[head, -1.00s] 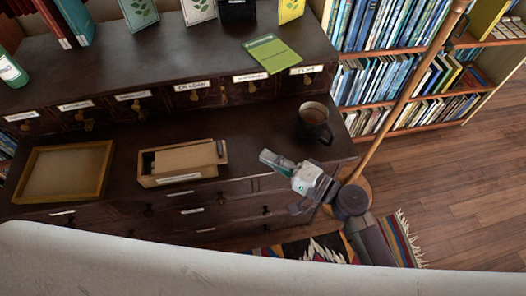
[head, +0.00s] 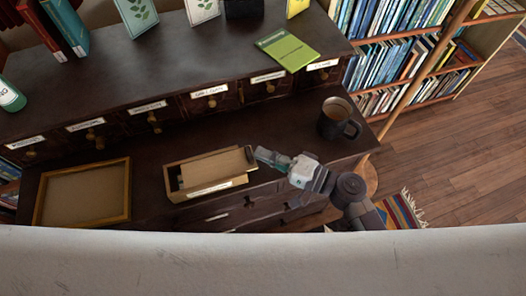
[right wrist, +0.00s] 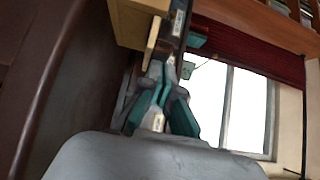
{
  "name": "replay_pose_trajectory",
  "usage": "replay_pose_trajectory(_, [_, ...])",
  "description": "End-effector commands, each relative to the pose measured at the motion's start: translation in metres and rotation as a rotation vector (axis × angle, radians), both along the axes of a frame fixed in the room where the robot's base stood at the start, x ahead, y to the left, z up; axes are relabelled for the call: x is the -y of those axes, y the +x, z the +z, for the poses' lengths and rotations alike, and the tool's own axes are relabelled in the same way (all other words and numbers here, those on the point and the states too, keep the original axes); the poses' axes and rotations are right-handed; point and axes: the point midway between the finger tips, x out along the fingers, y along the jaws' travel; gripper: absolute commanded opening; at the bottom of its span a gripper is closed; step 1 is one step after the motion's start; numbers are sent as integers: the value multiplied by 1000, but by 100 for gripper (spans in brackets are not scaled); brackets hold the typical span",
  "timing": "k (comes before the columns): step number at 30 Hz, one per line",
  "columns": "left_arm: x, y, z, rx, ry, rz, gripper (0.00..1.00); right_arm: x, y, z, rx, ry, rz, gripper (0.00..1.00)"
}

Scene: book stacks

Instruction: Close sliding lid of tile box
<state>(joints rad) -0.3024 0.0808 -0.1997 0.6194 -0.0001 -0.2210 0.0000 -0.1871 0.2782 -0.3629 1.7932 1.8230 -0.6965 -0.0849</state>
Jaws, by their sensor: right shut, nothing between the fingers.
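The wooden tile box (head: 208,190) lies on the dark cabinet ledge, a pale label on its front. Its sliding lid (head: 220,164) covers most of the top and sticks out a little past the right end. A dark gap shows at the left end. My right gripper (head: 263,156) is shut and empty, right beside the lid's right end; I cannot tell if it touches. In the right wrist view the shut fingers (right wrist: 162,85) point up toward the pale wooden end of the box (right wrist: 140,14). My left gripper is not in view.
A shallow wooden tray (head: 84,194) lies left of the box. A dark mug (head: 339,119) stands behind and right of my gripper. Labelled drawers (head: 211,98) line the back, with a green booklet (head: 288,48) above them.

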Motion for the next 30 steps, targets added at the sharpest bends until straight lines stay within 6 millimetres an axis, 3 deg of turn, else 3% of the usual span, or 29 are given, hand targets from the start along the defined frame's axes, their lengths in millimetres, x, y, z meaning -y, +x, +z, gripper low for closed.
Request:
replay_pose_trajectory(4, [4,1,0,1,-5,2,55,-2,-1,0,0,1,1,0])
replay_pose_trajectory(10, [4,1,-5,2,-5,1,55,-30,-10,-1,-1,4,1,0])
replay_pose_trajectory(14, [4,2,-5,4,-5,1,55,-38,-13,0,0,1,1,0])
replay_pose_trajectory(25, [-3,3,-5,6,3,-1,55,-35,-14,0,-1,0,0,0])
replay_pose_trajectory(30, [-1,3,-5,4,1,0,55,-15,-24,-1,-2,-2,0,0])
